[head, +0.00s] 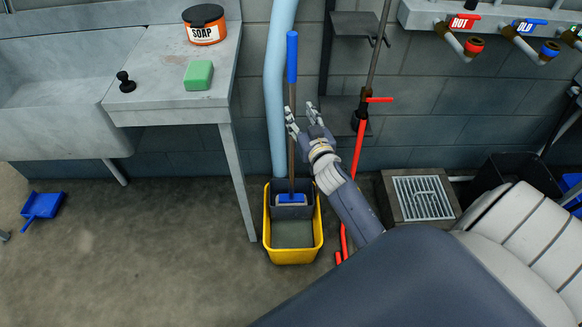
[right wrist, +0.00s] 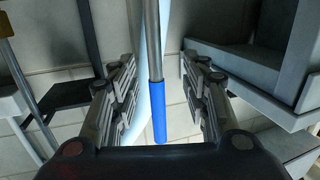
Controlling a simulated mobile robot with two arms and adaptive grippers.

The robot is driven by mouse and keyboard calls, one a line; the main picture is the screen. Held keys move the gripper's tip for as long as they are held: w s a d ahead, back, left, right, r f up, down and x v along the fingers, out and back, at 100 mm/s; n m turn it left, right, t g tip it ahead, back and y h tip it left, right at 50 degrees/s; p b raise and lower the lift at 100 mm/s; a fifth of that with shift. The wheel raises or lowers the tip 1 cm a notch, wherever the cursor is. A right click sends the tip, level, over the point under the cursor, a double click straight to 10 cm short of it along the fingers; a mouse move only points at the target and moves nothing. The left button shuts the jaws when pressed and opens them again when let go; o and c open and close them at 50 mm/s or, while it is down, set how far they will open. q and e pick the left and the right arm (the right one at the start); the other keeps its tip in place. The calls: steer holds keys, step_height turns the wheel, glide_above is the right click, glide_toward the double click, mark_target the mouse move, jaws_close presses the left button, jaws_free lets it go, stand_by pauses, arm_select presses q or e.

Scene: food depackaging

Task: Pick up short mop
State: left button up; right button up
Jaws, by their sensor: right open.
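The short mop has a blue grip (head: 292,57) and a thin grey pole (head: 292,160). It stands upright with its blue head (head: 291,199) in a yellow bucket (head: 267,232). My right gripper (head: 302,113) is open beside the pole, below the blue grip, with one finger overlapping the pole in the head view. In the right wrist view, the pole (right wrist: 152,40) and blue grip (right wrist: 158,112) show between the spread fingers of my right gripper (right wrist: 157,68), apart from both. I cannot tell how far in front of the fingertips the pole is. My left gripper is out of view.
A light-blue pipe (head: 277,90) runs down the wall behind the mop. A sink counter (head: 160,70) with soap stands to the left. A red-and-grey pole (head: 358,150) and a dark shelf (head: 350,24) are to the right. A floor drain (head: 422,198) lies further right.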

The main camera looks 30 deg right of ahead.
mark_target(293, 85)
steer(key=shift+t, duration=0.3)
steer(key=w+r, duration=0.1)
steer(key=w+d+r, duration=0.1)
steer(key=w, duration=0.1)
steer(key=w+d+r, duration=0.1)
steer(key=shift+w+r, duration=0.15)
steer(key=shift+w, duration=0.05)
steer(key=shift+w+d, duration=0.1)
steer(key=shift+w, duration=0.4)
steer(key=shift+w+d+r, duration=0.1)
steer(key=shift+w+r, duration=0.05)
steer(key=shift+w, duration=0.1)
steer(key=x, duration=0.4)
steer(key=shift+d, duration=0.1)
steer(key=shift+w, duration=0.25)
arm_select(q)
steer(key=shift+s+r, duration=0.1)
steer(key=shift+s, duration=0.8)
